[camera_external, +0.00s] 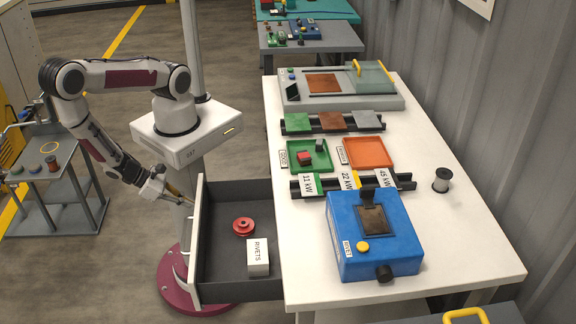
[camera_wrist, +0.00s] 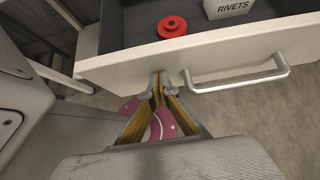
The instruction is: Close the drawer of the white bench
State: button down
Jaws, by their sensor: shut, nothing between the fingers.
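The drawer (camera_external: 234,285) of the white bench (camera_external: 461,247) is pulled out to the left. It holds a red spool-like part (camera_external: 244,226) and a white box marked RIVETS (camera_external: 258,258). In the wrist view the drawer's white front (camera_wrist: 215,62) crosses the picture, with its bar handle (camera_wrist: 240,84) on the near side. My gripper (camera_wrist: 158,76) is shut and empty at the drawer front, just left of the handle; I cannot tell if it touches the front. In the external view my gripper (camera_external: 190,203) is by the far end of the drawer front, its tips partly hidden.
On the bench top are a blue machine (camera_external: 375,255), a green tray (camera_external: 322,161), an orange tray (camera_external: 368,153), a grey press (camera_external: 340,98) and a wire spool (camera_external: 442,180). A grey cart (camera_external: 52,178) stands at left. Floor left of the drawer is open.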

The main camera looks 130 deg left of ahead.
aim_at(202, 198)
jog(key=shift+w+a, duration=2.5)
jog(key=shift+a, duration=0.1)
jog(key=shift+s+d, duration=0.1)
jog(key=shift+d, duration=0.05)
jog(key=shift+s+d, duration=1.4)
jog(key=shift+d, duration=0.05)
jog(key=v, duration=0.9)
jog(key=shift+s+r, duration=0.2)
jog(key=shift+r, duration=0.1)
jog(key=shift+d, duration=0.1)
